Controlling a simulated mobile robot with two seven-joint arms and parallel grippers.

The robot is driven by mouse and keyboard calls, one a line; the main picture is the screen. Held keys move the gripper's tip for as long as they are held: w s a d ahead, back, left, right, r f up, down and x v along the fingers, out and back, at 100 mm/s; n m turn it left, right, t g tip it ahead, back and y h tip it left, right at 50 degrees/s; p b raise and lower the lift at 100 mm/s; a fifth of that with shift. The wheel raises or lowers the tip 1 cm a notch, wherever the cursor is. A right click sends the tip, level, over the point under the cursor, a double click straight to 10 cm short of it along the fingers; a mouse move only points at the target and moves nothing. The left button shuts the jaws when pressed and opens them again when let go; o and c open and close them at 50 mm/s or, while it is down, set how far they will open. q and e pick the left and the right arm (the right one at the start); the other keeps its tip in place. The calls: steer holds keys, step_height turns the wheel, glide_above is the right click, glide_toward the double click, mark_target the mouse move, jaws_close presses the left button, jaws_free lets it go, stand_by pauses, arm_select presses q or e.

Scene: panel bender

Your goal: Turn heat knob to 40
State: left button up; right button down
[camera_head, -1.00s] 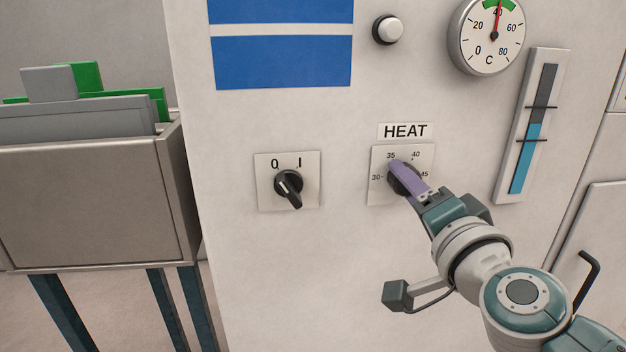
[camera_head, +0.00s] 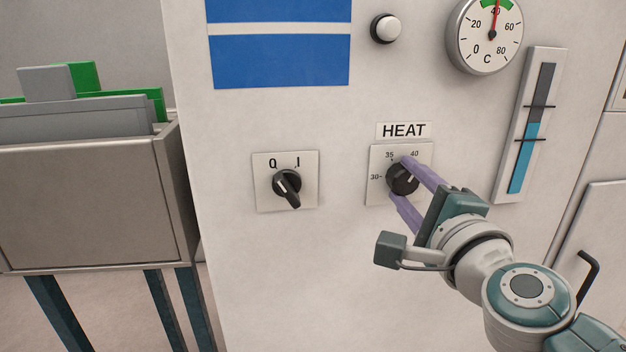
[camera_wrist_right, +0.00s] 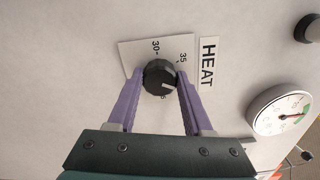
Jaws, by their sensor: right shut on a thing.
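The black round heat knob (camera_head: 402,179) sits on a pale square plate under the HEAT label (camera_head: 404,130). The numbers 30, 35 and 40 show around it in the head view; 45 is covered there. My right gripper (camera_head: 400,178) has its purple fingers on either side of the knob, shut on it. The wrist view shows the knob (camera_wrist_right: 158,77) between both fingers (camera_wrist_right: 160,88). The knob's white mark points up and right in the head view, toward about 40. My left gripper is not in view.
A 0/I switch (camera_head: 287,186) is left of the knob. A round temperature gauge (camera_head: 485,36) reads about 40, and a blue level strip (camera_head: 528,140) stands at the right. A metal bin (camera_head: 90,205) with panels is at the left.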

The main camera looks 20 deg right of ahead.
steer(key=shift+m, duration=0.3)
steer(key=shift+c, duration=1.5)
jaws_free()
steer(key=v, duration=1)
steer(key=shift+p, duration=0.3)
steer(key=shift+d, duration=0.1)
